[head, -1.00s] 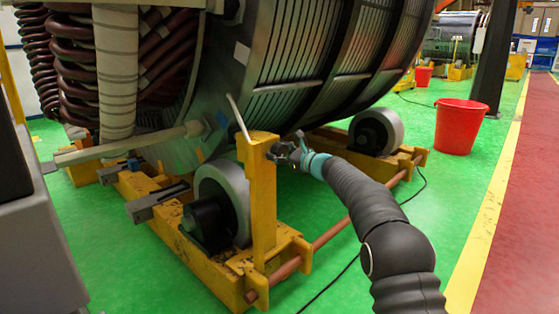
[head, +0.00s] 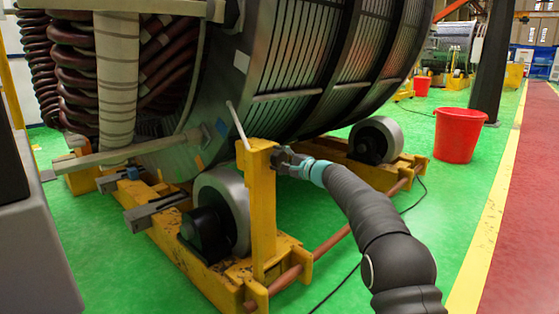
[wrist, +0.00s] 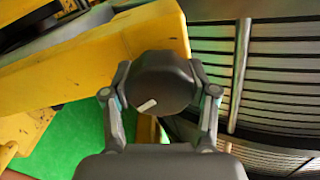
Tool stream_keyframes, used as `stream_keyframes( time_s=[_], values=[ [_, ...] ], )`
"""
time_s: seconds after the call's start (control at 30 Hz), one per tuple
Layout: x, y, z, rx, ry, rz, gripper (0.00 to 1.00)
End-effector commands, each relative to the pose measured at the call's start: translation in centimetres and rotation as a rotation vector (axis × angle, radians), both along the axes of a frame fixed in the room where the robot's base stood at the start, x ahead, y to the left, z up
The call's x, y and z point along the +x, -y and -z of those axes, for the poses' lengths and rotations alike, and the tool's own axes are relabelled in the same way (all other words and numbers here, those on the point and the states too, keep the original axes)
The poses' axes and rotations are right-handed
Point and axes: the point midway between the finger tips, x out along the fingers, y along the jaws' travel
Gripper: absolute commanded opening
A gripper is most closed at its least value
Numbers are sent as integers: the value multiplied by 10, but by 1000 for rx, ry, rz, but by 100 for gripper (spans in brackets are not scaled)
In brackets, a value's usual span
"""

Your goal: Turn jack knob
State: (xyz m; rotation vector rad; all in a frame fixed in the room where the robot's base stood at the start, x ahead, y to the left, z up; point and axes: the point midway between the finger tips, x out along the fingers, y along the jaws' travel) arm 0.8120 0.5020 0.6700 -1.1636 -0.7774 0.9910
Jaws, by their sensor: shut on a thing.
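The jack knob (wrist: 160,80) is a dark round knob with a pale mark on its face, on the side of a yellow jack post (head: 261,205). In the wrist view it sits between the two fingers of my gripper (wrist: 162,92), which are shut on its left and right sides. In the head view my gripper (head: 284,160) is at the right side of the post's top, and the knob is mostly hidden by it. A thin pale rod (head: 238,125) sticks up at a tilt from the post's top.
A copper-coloured bar (head: 335,238) runs along the yellow frame below my arm. A black cable lies on the green floor (head: 420,275). A red bucket (head: 458,135) stands at the right.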

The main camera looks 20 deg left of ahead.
Motion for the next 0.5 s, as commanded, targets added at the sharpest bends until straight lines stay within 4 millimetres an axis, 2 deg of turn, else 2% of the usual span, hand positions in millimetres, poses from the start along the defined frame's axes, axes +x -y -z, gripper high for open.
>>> stream_keyframes(
  time_s=[0.5],
  values=[
    [-3, -4, -1, -185, 453, -10, 23]
  ],
)
